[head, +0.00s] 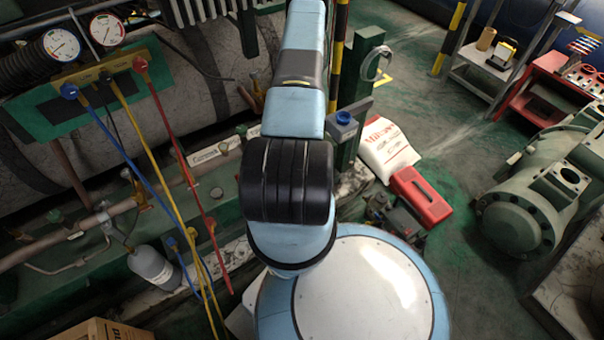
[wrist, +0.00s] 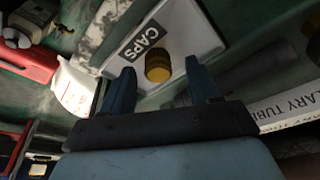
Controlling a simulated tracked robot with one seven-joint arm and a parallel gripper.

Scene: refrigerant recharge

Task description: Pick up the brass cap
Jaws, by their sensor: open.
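The brass cap (wrist: 158,68) shows in the wrist view as a small round gold piece. It rests on a pale tray (wrist: 190,30) beside a label reading "CAPS". My gripper (wrist: 160,90) has its two blue fingers apart, with the cap seen between and just beyond the fingertips. I cannot tell the exact gap between fingers and cap. In the head view my arm covers this area, and neither the cap nor the fingers show.
A manifold with two gauges (head: 62,44) and blue, yellow and red hoses hangs at left. A grey bottle (head: 152,268) stands below it. A red toolbox (head: 420,196) and white sack (head: 386,150) lie on the floor. A green compressor (head: 520,205) stands at right.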

